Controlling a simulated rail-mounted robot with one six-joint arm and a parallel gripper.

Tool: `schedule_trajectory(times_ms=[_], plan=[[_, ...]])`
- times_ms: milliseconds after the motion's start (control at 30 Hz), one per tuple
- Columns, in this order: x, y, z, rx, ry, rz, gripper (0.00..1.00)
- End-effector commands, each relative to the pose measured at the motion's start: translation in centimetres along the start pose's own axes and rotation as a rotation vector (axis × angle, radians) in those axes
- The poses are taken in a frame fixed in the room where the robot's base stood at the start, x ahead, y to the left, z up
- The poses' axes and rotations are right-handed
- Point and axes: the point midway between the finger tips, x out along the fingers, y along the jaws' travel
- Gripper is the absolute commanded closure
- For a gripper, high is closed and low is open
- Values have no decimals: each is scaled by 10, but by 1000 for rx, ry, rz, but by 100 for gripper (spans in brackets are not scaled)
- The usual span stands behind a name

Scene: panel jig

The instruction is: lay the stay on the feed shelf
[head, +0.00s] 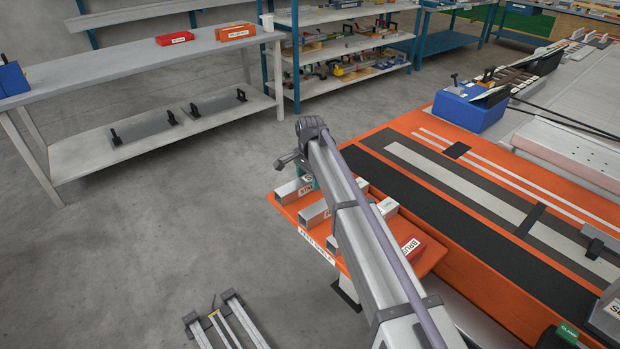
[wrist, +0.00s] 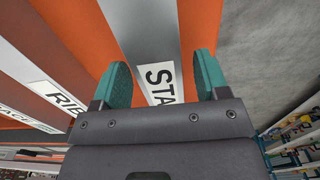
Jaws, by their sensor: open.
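The stay (wrist: 148,30) is a grey bar with a white label reading "STA", the rest hidden by my gripper. It lies on the orange feed shelf (wrist: 200,25). My gripper (wrist: 163,80) is open, with one teal finger on each side of the stay's labelled end; I cannot tell whether they touch it. In the head view the feed shelf (head: 316,247) sticks out from the orange bench, and the stay (head: 290,191) appears to be the bar at its far end. My gripper there is mostly hidden behind my arm.
The rib (wrist: 40,90) lies beside the stay, with another labelled bar past it. A red box (head: 411,247) sits at the shelf's near end.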

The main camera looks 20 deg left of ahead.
Motion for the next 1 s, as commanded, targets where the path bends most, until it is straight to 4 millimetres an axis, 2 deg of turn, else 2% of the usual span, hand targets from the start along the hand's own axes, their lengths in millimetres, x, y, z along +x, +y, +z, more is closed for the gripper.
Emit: schedule_trajectory(times_ms=[167,267,367,600,733,833,1000], plan=[[-2,0,0,0,0,0,32],[-11,0,0,0,0,0,32],[-29,0,0,0,0,0,32],[-94,0,0,0,0,0,32],[-120,0,0,0,0,0,32],[-127,0,0,0,0,0,32],[-124,0,0,0,0,0,32]])
